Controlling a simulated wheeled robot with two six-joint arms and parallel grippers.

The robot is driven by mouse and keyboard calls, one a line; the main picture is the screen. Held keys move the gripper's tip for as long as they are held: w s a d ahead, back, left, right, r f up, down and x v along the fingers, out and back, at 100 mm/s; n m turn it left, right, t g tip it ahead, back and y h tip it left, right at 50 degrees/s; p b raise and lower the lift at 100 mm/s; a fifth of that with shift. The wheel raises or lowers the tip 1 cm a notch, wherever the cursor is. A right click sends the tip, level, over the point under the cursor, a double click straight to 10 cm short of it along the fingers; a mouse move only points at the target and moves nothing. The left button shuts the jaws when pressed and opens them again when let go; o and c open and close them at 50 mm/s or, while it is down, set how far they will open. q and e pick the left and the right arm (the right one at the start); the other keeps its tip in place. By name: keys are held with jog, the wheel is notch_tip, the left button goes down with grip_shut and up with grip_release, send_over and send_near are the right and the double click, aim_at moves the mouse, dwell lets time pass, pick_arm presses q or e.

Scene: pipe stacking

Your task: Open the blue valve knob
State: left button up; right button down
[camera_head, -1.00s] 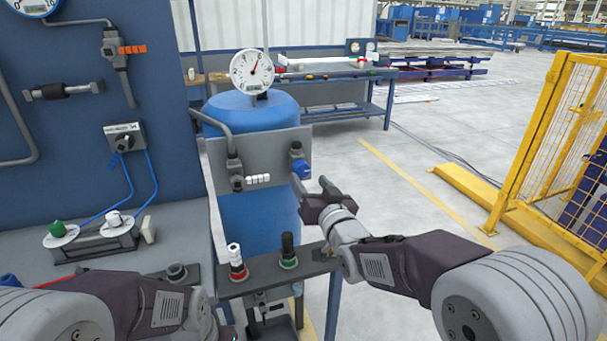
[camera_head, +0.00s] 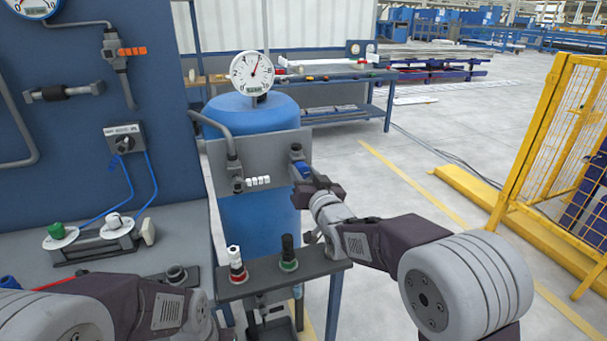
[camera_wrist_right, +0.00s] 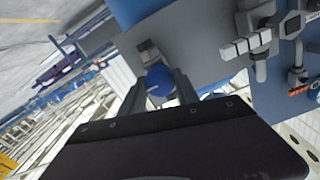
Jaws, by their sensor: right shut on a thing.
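The blue valve knob (camera_head: 303,170) sits on a grey valve fitting at the right end of the grey panel, in front of the blue tank. My right gripper (camera_head: 303,184) is at the knob, coming from the right, and partly covers it. In the right wrist view the knob (camera_wrist_right: 159,82) lies between the two fingers of the right gripper (camera_wrist_right: 160,90), which are shut on it. My left arm comes in at the lower left of the head view, but its gripper fingers are not visible.
A pressure gauge (camera_head: 252,74) stands on top of the blue tank (camera_head: 248,115). A small shelf (camera_head: 325,264) below holds a white-and-red button (camera_head: 236,258) and a black-and-green one (camera_head: 288,248). A yellow fence (camera_head: 550,140) stands at the right, with open floor between.

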jog(key=shift+n, duration=0.3)
jog(key=n+b, duration=0.1)
jog(key=n, duration=0.1)
jog(key=shift+f+n+b, duration=0.1)
jog(key=shift+n+b, duration=0.25)
jog(key=shift+n, duration=0.05)
jog(key=n+b, duration=0.2)
jog(key=n, duration=0.3)
jog(key=shift+n, duration=0.3)
jog(key=n+b, duration=0.1)
jog(key=n, duration=0.3)
jog(key=shift+a+n+b, duration=0.1)
jog(key=shift+n+b, duration=0.6)
jog(key=shift+n, duration=1.7)
jog(key=c, duration=0.9)
grip_release()
